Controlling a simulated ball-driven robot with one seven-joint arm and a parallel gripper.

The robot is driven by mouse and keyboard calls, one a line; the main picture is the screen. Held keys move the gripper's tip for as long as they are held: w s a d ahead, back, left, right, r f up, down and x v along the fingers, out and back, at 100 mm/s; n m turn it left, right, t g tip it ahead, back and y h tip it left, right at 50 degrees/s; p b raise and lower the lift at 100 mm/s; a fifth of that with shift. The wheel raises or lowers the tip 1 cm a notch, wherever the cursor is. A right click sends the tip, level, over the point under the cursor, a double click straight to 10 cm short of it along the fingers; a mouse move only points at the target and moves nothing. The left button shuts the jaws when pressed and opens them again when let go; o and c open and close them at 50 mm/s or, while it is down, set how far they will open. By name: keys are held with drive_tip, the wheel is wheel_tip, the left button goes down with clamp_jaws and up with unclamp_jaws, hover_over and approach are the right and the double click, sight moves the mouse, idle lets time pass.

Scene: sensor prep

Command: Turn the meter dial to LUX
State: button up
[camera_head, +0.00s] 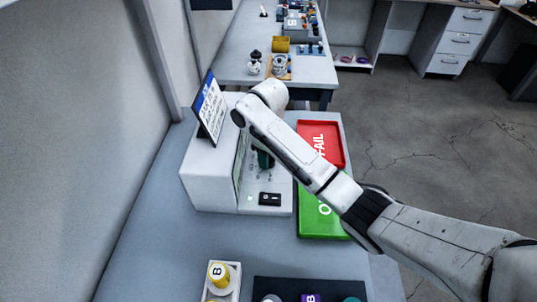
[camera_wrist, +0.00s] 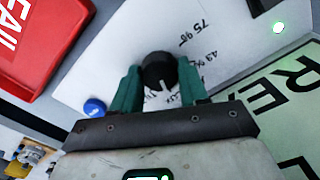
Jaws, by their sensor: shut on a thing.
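The meter (camera_head: 212,180) is a white box standing on the bench in the head view. Its black round dial (camera_wrist: 158,68) shows in the wrist view, on a white panel with printed readings around it. My gripper (camera_wrist: 157,82) has its green fingers on either side of the dial, shut on it. A white pointer mark on the dial points down and slightly right in the wrist view, toward the gripper's palm. Lettering there is partly hidden by the gripper, and I cannot surely read which label it meets. In the head view my arm hides the dial.
A red FAIL tray (camera_head: 334,137) and a green tray (camera_head: 312,222) lie right of the meter. A blue button (camera_wrist: 94,107) sits near the dial. A black switch (camera_head: 269,199) is on the meter's front. A sign (camera_head: 209,108) stands on top.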

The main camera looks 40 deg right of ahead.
drive_tip(key=o, duration=1.1)
drive_tip(key=shift+c, duration=0.2)
wheel_tip(320, 180, up, 11)
drive_tip(key=p, duration=0.5)
drive_tip(key=shift+f, duration=0.15)
